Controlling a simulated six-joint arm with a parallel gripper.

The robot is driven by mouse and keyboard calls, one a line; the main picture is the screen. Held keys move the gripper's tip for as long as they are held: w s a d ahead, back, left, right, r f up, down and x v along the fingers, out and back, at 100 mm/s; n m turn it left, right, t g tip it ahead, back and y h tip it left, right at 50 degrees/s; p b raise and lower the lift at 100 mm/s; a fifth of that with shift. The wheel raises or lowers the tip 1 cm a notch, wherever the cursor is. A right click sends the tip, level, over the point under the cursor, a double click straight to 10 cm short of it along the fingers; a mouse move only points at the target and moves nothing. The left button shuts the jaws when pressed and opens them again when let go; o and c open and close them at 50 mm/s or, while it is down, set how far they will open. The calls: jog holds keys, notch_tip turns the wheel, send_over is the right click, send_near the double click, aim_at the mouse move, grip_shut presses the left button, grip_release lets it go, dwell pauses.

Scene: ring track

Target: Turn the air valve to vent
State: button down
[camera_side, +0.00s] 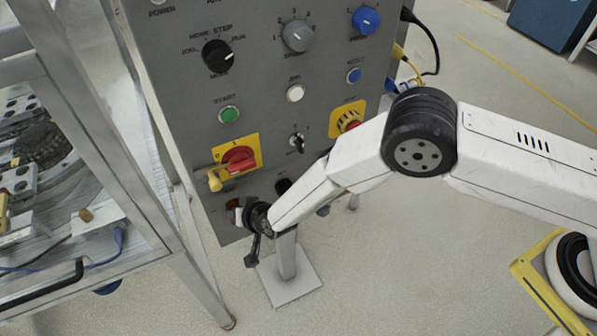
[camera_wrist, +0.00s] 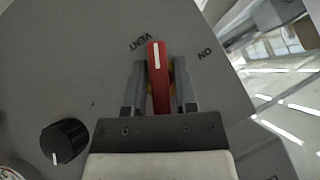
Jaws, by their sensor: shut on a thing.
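The air valve's red handle (camera_wrist: 158,82) has a white line along it and shows in the wrist view on the grey panel. It points almost straight up in that picture, between the VENT label (camera_wrist: 140,43) at upper left and the ON label (camera_wrist: 206,53) at upper right, nearer VENT. My gripper (camera_wrist: 158,72) is shut on the handle, one finger on each side. In the side view my gripper (camera_side: 244,215) is low on the panel, and it and the wrist hide most of the valve. Only a bit of red shows there.
The panel (camera_side: 200,150) carries several knobs and buttons. A red rotary switch (camera_side: 238,158) on a yellow plate sits just above my gripper. A black knob (camera_wrist: 64,140) is at lower left in the wrist view. A metal frame table (camera_side: 150,190) stands left of the panel.

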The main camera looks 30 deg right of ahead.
jog(key=shift+n+h, duration=1.1)
jog(key=shift+h, duration=1.1)
jog(key=shift+w, duration=0.1)
jog(key=c, duration=0.6)
grip_release()
jog(key=shift+v, duration=3.95)
jog(key=shift+w+r, duration=0.1)
